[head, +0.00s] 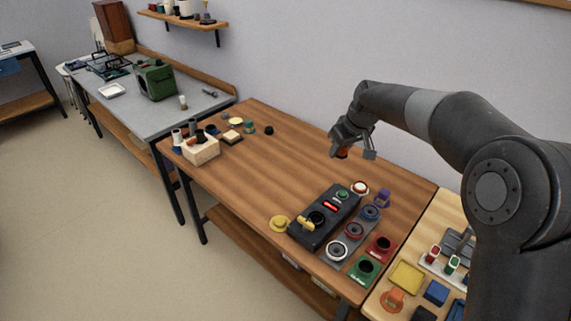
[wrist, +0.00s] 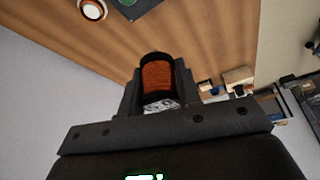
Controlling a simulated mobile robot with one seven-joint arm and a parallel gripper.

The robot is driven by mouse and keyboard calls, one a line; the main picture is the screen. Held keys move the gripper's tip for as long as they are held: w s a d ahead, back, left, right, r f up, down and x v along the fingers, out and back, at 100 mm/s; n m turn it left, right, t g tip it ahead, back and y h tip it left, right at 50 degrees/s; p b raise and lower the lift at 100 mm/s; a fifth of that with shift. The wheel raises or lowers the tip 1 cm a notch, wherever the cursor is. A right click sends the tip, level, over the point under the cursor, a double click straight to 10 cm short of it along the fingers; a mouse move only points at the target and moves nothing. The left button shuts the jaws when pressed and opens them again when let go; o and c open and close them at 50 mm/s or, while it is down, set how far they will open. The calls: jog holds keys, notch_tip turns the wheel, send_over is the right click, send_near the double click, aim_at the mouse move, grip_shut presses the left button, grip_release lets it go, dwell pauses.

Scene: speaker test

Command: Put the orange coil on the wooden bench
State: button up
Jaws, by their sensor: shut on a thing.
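My gripper (head: 352,152) is above the back right part of the brown wooden bench (head: 290,150) in the head view. It is shut on the orange coil (wrist: 157,77), which has black ends and sits between the two fingers in the wrist view. In the head view only a small dark orange part of the coil (head: 341,153) shows by the fingers. The coil appears held clear of the bench top. The bench surface (wrist: 205,45) fills much of the wrist view behind it.
A black control panel (head: 323,217) and a grey strip of round speaker parts (head: 352,232) stand at the bench's right front. The bench's middle is clear. A grey table (head: 130,108) adjoins at left.

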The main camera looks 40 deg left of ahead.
notch_tip(320, 180, down, 11)
send_over(295, 197)
jog(key=d, duration=0.1)
jog(key=f, duration=0.7)
jog(key=shift+s+d+f, duration=0.1)
jog(key=shift+s+d, duration=0.05)
jog(key=shift+s, duration=0.05)
jog(key=shift+f, duration=1.9)
jog(key=shift+f, duration=0.15)
jog(key=o, duration=1)
jog(key=v, duration=1.2)
jog(key=shift+d, duration=0.1)
